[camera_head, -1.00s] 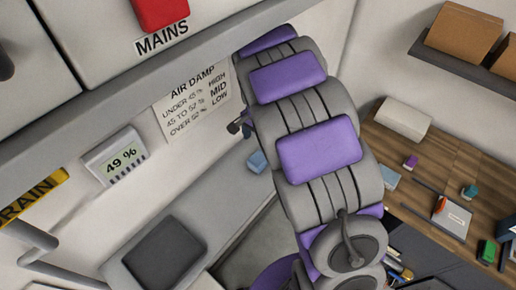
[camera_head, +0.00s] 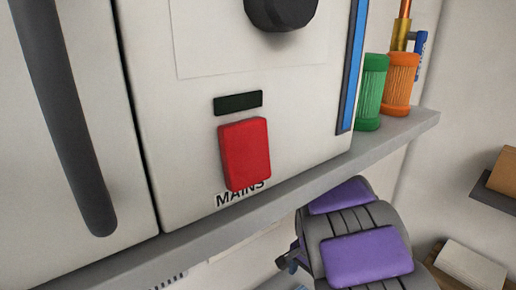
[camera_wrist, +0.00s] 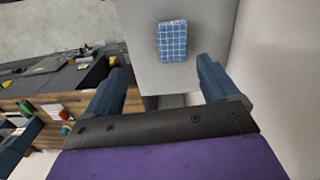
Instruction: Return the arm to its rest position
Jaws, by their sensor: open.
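My arm, grey with purple panels, rises from the bottom right of the head view. The end of my gripper (camera_head: 290,258) shows small and dark at the arm's left side, below the shelf edge. In the wrist view my gripper (camera_wrist: 160,90) has two blue fingers set wide apart with nothing between them. Beyond the fingers, a blue checked block (camera_wrist: 172,41) lies on a pale grey surface (camera_wrist: 145,20), apart from the gripper.
A grey shelf (camera_head: 400,128) carries a white cabinet with a red MAINS switch (camera_head: 245,153), a green spool (camera_head: 371,90) and an orange spool (camera_head: 399,82). A cardboard box (camera_head: 503,170) sits at the right. A wooden bench (camera_wrist: 40,92) with several small items shows in the wrist view.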

